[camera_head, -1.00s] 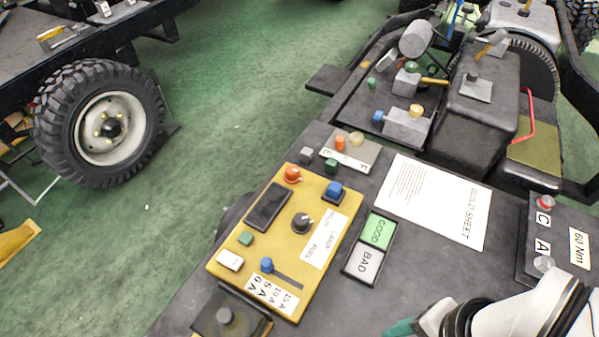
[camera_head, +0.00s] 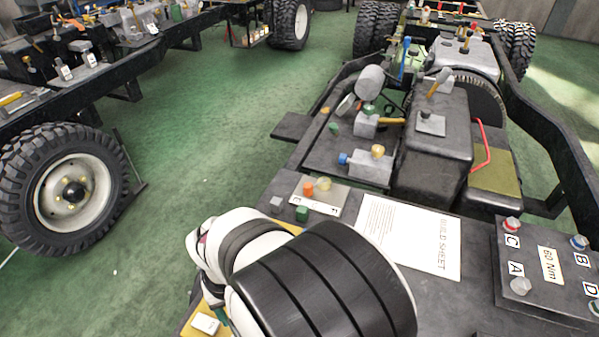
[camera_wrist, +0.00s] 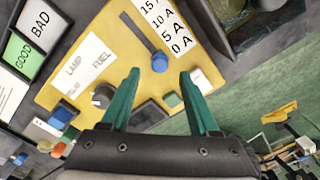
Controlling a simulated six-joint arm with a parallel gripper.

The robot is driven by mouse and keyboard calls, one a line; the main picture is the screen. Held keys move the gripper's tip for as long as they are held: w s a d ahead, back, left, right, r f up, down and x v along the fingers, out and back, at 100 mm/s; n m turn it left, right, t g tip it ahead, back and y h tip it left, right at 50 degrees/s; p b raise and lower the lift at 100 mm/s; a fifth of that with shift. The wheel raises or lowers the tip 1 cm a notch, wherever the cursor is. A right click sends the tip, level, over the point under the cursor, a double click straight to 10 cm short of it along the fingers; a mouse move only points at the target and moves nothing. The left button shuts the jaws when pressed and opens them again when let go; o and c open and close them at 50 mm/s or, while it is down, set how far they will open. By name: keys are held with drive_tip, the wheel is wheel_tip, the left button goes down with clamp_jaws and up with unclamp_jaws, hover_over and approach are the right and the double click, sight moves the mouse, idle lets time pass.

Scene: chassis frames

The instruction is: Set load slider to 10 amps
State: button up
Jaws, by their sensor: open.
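The yellow panel (camera_wrist: 62,86) fills much of the wrist view. Its load slider is a blue knob (camera_wrist: 159,62) in a dark slot (camera_wrist: 137,30). The knob sits at the slot's lower end, by the 0 A mark on the white scale (camera_wrist: 174,28); marks 5 A, 10 A and 15 A run up from there. My gripper (camera_wrist: 159,73) has teal fingers, open and apart, with the tips on either side of the knob in the picture; I cannot tell their height above the panel.
The GOOD/BAD plate (camera_wrist: 30,36) is beside the panel. The build sheet (camera_head: 408,236) lies beyond my arm.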

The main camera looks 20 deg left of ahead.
drive_tip(key=shift+f, duration=2)
clamp_jaws()
